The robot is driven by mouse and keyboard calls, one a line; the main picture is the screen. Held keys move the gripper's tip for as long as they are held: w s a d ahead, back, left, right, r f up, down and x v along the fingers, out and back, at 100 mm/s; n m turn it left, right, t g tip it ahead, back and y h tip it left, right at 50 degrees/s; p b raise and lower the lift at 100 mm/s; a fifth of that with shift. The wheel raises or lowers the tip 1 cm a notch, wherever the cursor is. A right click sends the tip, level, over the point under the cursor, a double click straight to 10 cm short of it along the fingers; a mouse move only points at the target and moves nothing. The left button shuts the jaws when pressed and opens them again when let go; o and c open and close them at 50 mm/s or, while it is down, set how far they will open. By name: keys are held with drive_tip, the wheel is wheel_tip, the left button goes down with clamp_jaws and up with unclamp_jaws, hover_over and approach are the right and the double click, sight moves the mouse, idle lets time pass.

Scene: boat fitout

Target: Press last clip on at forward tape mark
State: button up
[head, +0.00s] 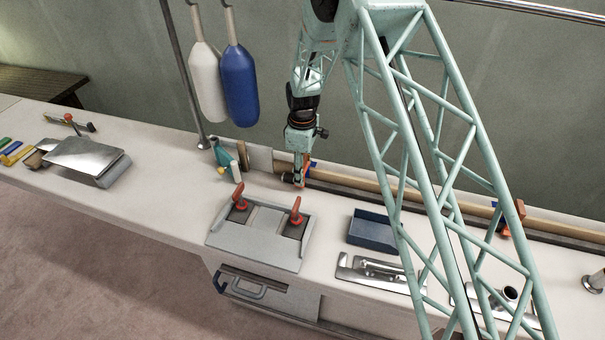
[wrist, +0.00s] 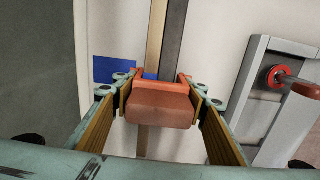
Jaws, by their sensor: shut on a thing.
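An orange-red clip (wrist: 160,106) sits between the two fingers of my gripper (wrist: 161,104) in the wrist view. The fingers are shut on its sides. A wooden strip (wrist: 155,45) runs away beneath the clip, beside a dark grey strip. Blue tape (wrist: 117,69) shows to the left of the strip, close beyond the clip. In the head view my gripper (head: 300,170) is at the left part of the long wooden strip (head: 345,185), with the orange clip (head: 307,168) at its fingers. I cannot tell whether the clip is seated on the strip.
Another orange clip (head: 508,215) is on the strip further right. A grey tray (head: 255,258) with two red-handled items stands in front of my gripper. A blue bin (head: 373,232) and metal fittings (head: 378,273) lie to the right. White and blue fenders (head: 240,85) hang at the back left.

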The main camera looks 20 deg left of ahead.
drive_tip(key=shift+f, duration=0.2)
drive_tip(key=o, duration=1)
drive_tip(key=shift+r, duration=0.25)
drive_tip(key=shift+r, duration=5.8)
drive_tip(key=shift+r, duration=0.1)
